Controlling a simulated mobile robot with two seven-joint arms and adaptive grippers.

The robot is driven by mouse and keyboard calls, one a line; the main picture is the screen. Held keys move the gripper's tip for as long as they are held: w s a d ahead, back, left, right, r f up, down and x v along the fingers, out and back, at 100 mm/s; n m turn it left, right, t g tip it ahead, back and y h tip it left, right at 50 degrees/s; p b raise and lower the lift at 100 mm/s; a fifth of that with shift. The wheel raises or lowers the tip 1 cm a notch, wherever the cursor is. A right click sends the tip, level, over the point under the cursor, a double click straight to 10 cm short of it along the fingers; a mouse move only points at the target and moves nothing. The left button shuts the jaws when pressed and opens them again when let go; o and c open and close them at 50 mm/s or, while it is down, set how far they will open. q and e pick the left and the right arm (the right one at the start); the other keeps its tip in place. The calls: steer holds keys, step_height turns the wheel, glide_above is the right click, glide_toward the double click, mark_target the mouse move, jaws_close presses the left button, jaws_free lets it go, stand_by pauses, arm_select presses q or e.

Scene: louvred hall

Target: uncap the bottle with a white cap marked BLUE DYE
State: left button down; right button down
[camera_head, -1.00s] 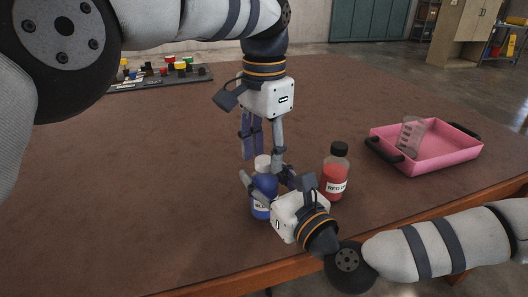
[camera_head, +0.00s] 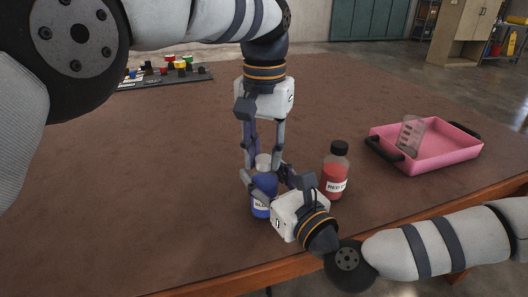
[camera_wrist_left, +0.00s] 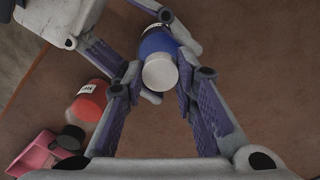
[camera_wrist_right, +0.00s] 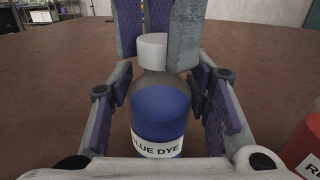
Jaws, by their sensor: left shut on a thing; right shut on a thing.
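The bottle marked BLUE DYE (camera_wrist_right: 158,118) stands upright on the table, with blue liquid and a clear shoulder below its white cap (camera_wrist_right: 152,50). The cap also shows from above in the left wrist view (camera_wrist_left: 160,73) and sits on the bottle's neck. My right gripper (camera_head: 264,181) is shut on the bottle's body from the right front. My left gripper (camera_head: 264,155) points straight down from above, shut on the cap with a finger on either side. In the head view the fingers and the right gripper hide part of the bottle.
A bottle of red dye (camera_head: 336,172) with a black cap stands close to the right of my right gripper. A pink tray (camera_head: 440,158) holding a clear beaker (camera_head: 410,132) is farther right. A dark board (camera_head: 165,78) with coloured pieces lies at the back left. The left tabletop is clear.

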arm_select(q)
steer(key=shift+n, duration=0.5)
arm_select(e)
steer(key=shift+f, duration=0.1)
arm_select(q)
steer(key=c, duration=1.3)
jaws_free()
steer(key=shift+r, duration=2.25)
arm_select(e)
steer(key=c, duration=0.8)
jaws_free()
steer(key=shift+o, duration=0.2)
steer(key=shift+s, duration=0.1)
